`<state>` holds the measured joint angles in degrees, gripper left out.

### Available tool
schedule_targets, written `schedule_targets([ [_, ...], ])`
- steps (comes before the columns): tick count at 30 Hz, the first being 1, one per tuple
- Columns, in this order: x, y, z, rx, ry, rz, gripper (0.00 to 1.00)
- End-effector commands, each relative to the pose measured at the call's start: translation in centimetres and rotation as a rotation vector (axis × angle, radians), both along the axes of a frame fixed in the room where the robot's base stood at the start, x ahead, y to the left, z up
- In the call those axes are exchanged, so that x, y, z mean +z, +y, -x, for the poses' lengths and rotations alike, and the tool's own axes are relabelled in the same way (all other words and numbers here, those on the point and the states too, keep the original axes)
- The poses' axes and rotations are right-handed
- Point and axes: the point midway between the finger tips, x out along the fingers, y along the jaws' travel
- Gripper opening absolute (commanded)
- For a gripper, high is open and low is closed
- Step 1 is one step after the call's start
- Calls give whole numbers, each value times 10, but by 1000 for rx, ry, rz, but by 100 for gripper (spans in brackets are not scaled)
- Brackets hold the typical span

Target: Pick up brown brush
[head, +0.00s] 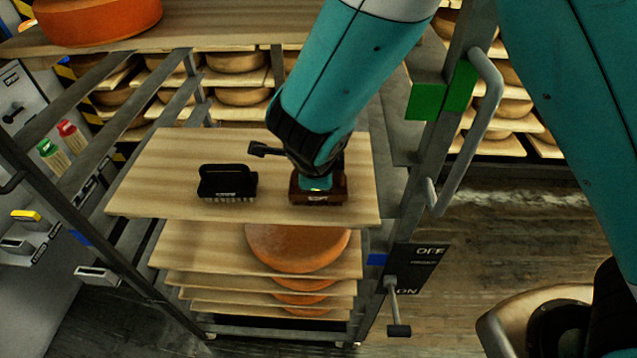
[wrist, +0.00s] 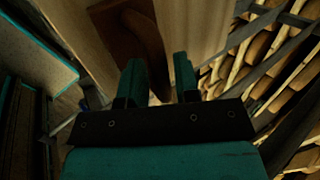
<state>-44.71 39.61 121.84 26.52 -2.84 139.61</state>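The brown brush (head: 320,198) lies on the top wooden board (head: 150,190) of the rack, towards its right side. My gripper (head: 317,183) is right over it in the head view and hides part of its top. I cannot tell if they touch. In the wrist view my gripper (wrist: 159,65) has its two teal fingers apart, with a clear gap between them. A dark brown shape, likely the brown brush (wrist: 143,35), shows beyond the fingertips, mostly ahead of the left finger.
A black brush (head: 228,183) stands on the same board, left of the brown one. Orange cheese wheels (head: 298,247) lie on the boards below. A metal handle (head: 487,115) and rack posts stand at the right. Another cheese wheel (head: 97,18) sits at the back left.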

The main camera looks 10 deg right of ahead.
Motion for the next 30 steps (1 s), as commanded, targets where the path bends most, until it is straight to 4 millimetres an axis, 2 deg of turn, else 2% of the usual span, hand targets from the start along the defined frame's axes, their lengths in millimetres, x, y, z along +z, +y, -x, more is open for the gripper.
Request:
schedule_targets([
  [3,-9,-1,-6,0,0,0,29],
  [10,-11,-1,-7,1,-1,-1,29],
  [11,-11,-1,-7,1,0,-1,25],
  [14,-10,-1,-7,1,0,-1,2],
  [15,-10,-1,-7,1,0,-1,0],
  [25,-8,-1,-7,0,-2,-2,0],
  [30,14,0,-8,0,-6,-5,0],
])
